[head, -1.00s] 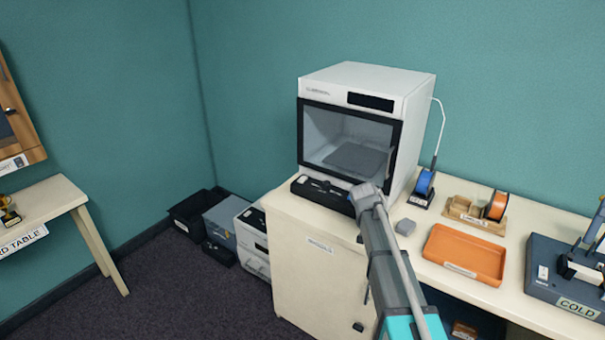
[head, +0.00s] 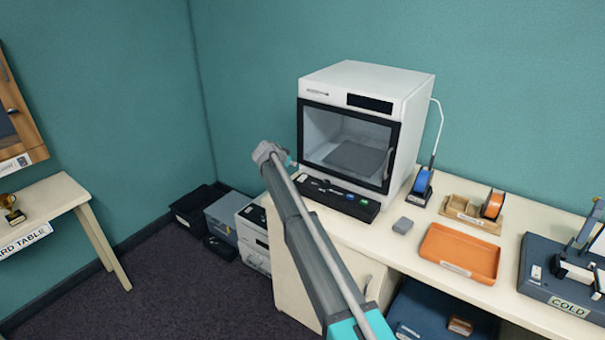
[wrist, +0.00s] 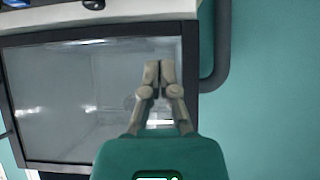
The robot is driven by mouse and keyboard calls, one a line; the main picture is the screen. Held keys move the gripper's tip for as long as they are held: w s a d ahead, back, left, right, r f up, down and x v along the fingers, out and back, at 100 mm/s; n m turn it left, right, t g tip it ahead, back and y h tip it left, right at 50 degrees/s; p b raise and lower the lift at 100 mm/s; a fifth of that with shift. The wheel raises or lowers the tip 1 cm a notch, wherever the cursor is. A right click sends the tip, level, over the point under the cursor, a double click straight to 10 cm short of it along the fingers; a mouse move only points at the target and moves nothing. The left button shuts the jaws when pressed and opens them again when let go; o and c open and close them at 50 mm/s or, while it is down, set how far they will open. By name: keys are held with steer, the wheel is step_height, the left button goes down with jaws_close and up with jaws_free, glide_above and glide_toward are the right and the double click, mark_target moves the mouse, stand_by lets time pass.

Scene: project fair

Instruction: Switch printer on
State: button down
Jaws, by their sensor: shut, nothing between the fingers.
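The white printer (head: 408,110) stands on the cream bench with its dark-framed glass door (head: 347,150) shut. A black control strip (head: 368,209) lies along its front base, with small white, green and blue controls. In the wrist view the strip shows at the top edge (wrist: 130,12), with a blue control (wrist: 47,3) partly cut off. My gripper (wrist: 159,72) is shut and empty, in front of the door glass in the wrist view. In the head view my wrist is at the printer's left front corner and the fingers are mostly hidden. I cannot tell which control is the power switch.
A dark-blue unit marked COLD (head: 565,280) is farther right. Bins (head: 195,208) stand on the floor at left.

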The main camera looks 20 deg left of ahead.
steer(key=shift+a+r, duration=0.1)
steer(key=shift+a, duration=0.3)
steer(key=shift+w, duration=0.15)
steer(key=b, duration=0.6)
glide_above(301, 179)
step_height(301, 179, down, 6)
steer(key=shift+w+f, duration=0.1)
steer(key=shift+f, duration=0.1)
steer(key=shift+w+d+f+b, duration=0.1)
steer(key=shift+w+f+b, duration=0.05)
steer(key=shift+f+b, duration=0.8)
steer(key=shift+w+d+f+b, duration=0.1)
steer(key=shift+f+b, duration=0.75)
steer(key=shift+b, duration=0.15)
